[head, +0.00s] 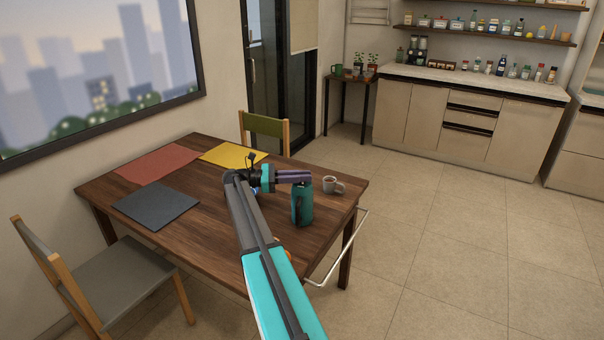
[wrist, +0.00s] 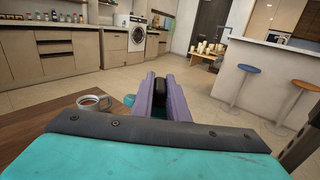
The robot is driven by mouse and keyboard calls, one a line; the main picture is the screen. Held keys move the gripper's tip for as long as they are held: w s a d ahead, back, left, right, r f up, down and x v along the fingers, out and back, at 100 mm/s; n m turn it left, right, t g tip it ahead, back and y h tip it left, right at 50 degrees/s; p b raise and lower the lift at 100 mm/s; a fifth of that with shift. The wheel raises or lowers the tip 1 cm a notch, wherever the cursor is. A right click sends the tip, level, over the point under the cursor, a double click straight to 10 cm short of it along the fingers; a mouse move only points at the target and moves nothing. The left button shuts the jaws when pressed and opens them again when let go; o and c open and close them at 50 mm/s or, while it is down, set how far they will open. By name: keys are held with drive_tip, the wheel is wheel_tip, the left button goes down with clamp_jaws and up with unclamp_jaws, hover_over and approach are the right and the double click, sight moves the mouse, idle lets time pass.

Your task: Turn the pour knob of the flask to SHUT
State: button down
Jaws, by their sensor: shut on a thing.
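The teal flask (head: 302,207) stands upright on the wooden table near its right edge in the head view. My gripper (head: 308,177) reaches over its top from the left, with purple fingers level above it. In the wrist view my gripper (wrist: 168,80) is shut on a dark upright piece, the pour knob (wrist: 167,100), at the top of the flask. A bit of teal shows beside the left finger. The fingers hide much of the knob, and I cannot read any mark or tell its setting.
A grey mug (head: 329,185) stands on the table (head: 225,222) just right of the flask. Red (head: 157,163), yellow (head: 233,155) and dark (head: 155,205) mats lie on the left and back. Chairs stand at the table's left and back. Open floor lies to the right.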

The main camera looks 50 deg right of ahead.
drive_tip(key=shift+m+g+y+p, duration=0.35)
drive_tip(key=shift+m+g+y, duration=0.15)
drive_tip(key=shift+g, duration=0.1)
drive_tip(key=c, duration=1.7)
unclamp_jaws()
drive_tip(key=shift+a, duration=0.15)
